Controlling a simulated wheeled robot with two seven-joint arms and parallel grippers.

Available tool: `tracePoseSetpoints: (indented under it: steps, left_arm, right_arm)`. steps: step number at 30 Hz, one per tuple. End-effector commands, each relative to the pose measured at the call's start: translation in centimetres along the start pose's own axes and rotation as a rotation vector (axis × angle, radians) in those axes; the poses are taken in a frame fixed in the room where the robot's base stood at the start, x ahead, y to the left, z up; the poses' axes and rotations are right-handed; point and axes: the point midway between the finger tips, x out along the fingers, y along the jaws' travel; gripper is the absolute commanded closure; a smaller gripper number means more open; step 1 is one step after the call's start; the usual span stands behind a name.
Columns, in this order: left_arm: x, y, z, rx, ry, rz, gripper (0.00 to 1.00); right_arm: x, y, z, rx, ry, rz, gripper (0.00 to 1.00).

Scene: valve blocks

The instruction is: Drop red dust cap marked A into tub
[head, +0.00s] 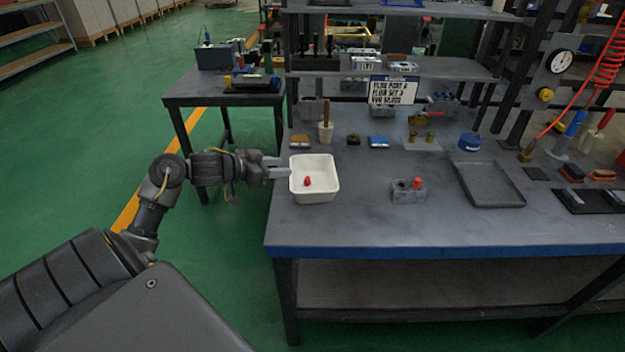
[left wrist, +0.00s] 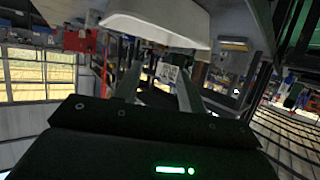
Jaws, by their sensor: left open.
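A white tub (head: 314,193) stands at the left front part of the workbench. A small red cap (head: 307,181) lies inside it; its marking is too small to read. Another red cap (head: 417,183) sits on a grey valve block (head: 402,194) to the right of the tub. My left gripper (head: 284,173) is at the tub's left rim, with no cap between its fingers. In the left wrist view the two fingers (left wrist: 158,88) stand apart and the white tub (left wrist: 155,27) fills the top. My right gripper is in neither view.
A dark tray (head: 488,184) lies right of the valve block. Small parts and a wooden-handled brush (head: 326,128) stand behind the tub. A sign (head: 393,90) hangs at the shelf. The bench front (head: 440,228) is clear.

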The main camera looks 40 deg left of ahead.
Motion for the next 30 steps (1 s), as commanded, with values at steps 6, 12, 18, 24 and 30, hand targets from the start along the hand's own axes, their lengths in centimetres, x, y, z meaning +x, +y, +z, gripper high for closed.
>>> tracePoseSetpoints:
  steps: [6,12,18,24,30]
  left_arm:
    - [-2.5,0.0,0.1,0.0,-0.002,0.001,0.6]
    - [-3.0,0.0,0.0,0.0,0.0,0.001,0.6]
    - [-3.0,0.0,0.0,0.0,0.0,0.001,0.6]
    - [-3.0,0.0,0.0,0.0,0.0,0.001,0.6]
    - [-3.0,0.0,0.0,-0.001,0.0,0.001,0.6]
  right_arm:
    - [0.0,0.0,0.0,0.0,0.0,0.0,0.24]
    - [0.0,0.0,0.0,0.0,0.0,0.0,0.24]
    - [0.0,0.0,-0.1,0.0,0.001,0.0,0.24]
    - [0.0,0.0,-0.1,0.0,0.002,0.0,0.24]
    - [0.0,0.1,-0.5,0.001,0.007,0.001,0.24]
